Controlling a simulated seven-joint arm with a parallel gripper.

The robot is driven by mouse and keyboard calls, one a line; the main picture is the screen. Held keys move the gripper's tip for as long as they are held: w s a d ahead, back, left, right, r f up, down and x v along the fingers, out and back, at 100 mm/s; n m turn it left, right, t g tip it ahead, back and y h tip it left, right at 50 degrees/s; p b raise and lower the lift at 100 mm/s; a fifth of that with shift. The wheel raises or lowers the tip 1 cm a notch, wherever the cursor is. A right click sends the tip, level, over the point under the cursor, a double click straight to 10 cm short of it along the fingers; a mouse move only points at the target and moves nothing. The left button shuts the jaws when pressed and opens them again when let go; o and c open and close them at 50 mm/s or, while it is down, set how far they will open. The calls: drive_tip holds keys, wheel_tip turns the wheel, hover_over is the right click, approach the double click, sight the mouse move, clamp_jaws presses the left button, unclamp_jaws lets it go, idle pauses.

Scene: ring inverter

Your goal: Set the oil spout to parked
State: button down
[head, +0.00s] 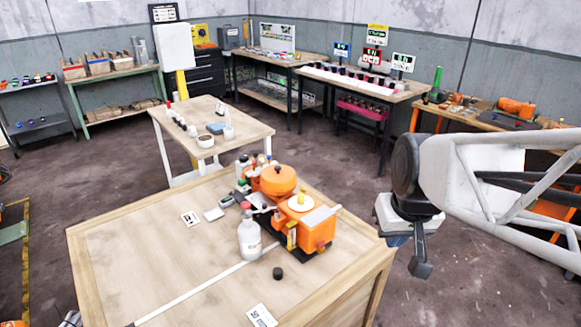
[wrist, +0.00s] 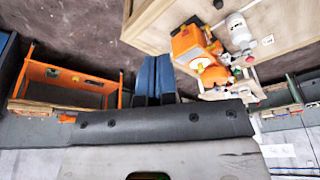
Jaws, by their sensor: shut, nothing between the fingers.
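The orange machine (head: 316,232) stands on the near wooden table, with a round orange dome (head: 273,180) and a white disc with a yellow knob (head: 301,200) on it. It also shows in the wrist view (wrist: 190,45), near the table's corner. The oil spout is too small to make out for certain, so its position cannot be told. My gripper (head: 420,268) hangs to the right of the table, apart from the machine. In the wrist view its blue fingers (wrist: 155,62) are together and hold nothing.
A white bottle (head: 249,240) and a small black cap (head: 278,273) stand in front of the machine. Cards and small bottles lie to its left. The near table's (head: 130,255) left part is clear. Other benches stand behind and to the right.

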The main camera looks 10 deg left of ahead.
drive_tip(key=w+a+f+n+y, duration=0.1)
drive_tip(key=w+a+f+n, duration=0.2)
drive_tip(key=w+a, duration=0.9)
drive_tip(key=w+a+f+n+y, duration=0.1)
drive_tip(key=w+a+f+n, duration=0.1)
drive_tip(key=w+a+f, duration=0.6)
drive_tip(key=w+a, duration=0.4)
drive_tip(key=w, duration=0.1)
drive_tip(key=shift+f+n, duration=0.3)
drive_tip(key=shift+n, duration=0.1)
drive_tip(key=shift+a+f, duration=0.1)
drive_tip(key=shift+f, duration=0.1)
drive_tip(key=w+a+f, duration=0.4)
drive_tip(key=w+f, duration=0.2)
drive_tip(key=f, duration=0.3)
drive_tip(key=shift+a, duration=0.3)
